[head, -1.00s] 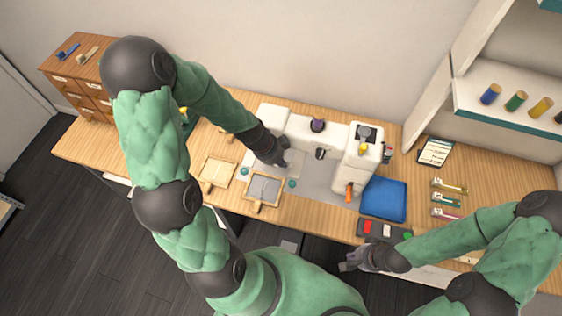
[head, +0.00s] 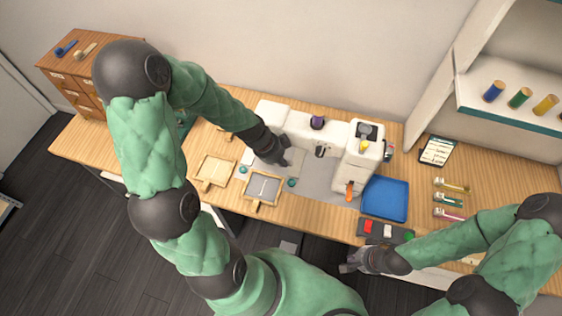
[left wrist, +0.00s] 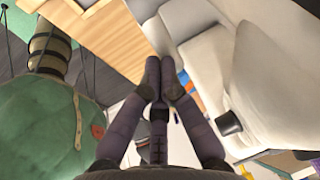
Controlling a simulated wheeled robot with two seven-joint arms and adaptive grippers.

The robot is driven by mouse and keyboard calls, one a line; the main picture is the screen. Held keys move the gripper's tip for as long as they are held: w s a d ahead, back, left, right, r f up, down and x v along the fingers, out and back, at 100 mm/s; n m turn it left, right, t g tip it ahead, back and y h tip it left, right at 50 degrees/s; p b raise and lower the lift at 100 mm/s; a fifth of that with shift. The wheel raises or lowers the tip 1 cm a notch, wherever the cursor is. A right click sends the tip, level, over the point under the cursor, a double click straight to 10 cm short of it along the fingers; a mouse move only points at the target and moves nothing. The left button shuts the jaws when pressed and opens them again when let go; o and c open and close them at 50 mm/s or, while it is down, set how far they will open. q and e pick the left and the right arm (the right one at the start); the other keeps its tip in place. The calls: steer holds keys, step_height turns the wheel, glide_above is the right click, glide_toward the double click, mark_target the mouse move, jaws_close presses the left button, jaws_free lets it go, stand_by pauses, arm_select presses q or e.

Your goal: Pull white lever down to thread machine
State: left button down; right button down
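The white machine (head: 335,130) stands on the wooden table, with a purple spool (head: 317,122) on its back and a yellow thread spool (head: 364,146) and an orange part (head: 349,188) at its right end. It also shows in the left wrist view (left wrist: 210,65). I cannot make out the white lever against the white body. My left gripper (head: 284,158) is at the machine's left end, in front of its body. In the left wrist view its fingers (left wrist: 160,68) are together, with nothing seen between the tips. My right gripper (head: 348,266) hangs at the table's front edge; its finger opening is unclear.
Wooden frames (head: 262,187) lie in front and to the left of the machine. A blue tray (head: 385,198) sits right of it, beside a dark holder (head: 386,231) with coloured pieces. A small wooden drawer cabinet (head: 72,65) stands far left; a shelf with spools (head: 519,97) is at right.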

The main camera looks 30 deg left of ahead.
arm_select(q)
steer(key=f+b, duration=0.1)
steer(key=b, duration=0.1)
steer(key=d+f+b, duration=0.1)
steer(key=b, duration=0.2)
steer(key=shift+w+d, duration=0.2)
steer(key=shift+d, duration=0.05)
steer(key=shift+r, duration=0.15)
stand_by(0.4)
steer(key=shift+r, duration=0.7)
